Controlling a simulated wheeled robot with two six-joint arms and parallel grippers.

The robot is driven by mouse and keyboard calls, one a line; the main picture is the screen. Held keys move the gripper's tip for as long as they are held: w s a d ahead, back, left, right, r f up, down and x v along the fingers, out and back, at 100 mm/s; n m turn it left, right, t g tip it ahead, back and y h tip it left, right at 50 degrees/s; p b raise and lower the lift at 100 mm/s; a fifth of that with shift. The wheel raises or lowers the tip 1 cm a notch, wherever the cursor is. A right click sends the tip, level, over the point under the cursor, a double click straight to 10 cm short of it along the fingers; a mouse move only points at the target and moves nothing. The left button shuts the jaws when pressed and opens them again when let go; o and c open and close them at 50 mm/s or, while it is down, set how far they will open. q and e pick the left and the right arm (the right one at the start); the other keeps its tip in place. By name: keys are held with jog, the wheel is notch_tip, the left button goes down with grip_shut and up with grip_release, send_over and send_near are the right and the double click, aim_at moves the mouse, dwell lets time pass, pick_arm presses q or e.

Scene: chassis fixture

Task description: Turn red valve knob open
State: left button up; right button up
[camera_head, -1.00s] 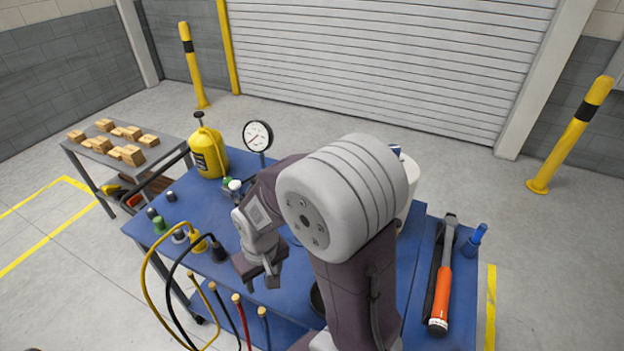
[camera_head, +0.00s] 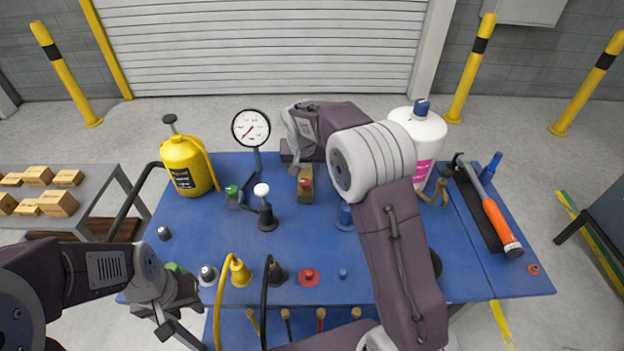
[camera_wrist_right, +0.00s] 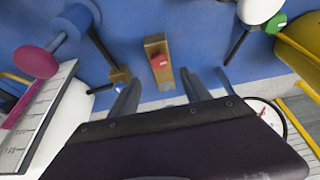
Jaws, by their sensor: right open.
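The red valve knob (camera_head: 305,183) sits on a small brass block at the back middle of the blue table. It also shows in the right wrist view (camera_wrist_right: 159,62), near the top centre. My right gripper (camera_head: 292,156) is just behind and left of the knob in the head view, pointing down. In the right wrist view its fingers (camera_wrist_right: 160,80) are apart, with the brass block showing between and beyond them. It holds nothing that I can see. My left gripper (camera_head: 178,312) is at the table's front left edge; its jaw gap is unclear.
A gauge (camera_head: 251,128) and a white-topped valve (camera_head: 265,206) stand left of the knob. A yellow sprayer (camera_head: 188,165) is further left. A white bottle (camera_head: 420,135) stands right, behind my right arm.

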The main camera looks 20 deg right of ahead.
aim_at(305, 181)
jog(key=p+x, duration=0.1)
jog(key=x, duration=0.7)
jog(key=shift+d+f, duration=0.1)
jog(key=shift+f, duration=0.3)
jog(key=shift+w, duration=0.1)
grip_shut()
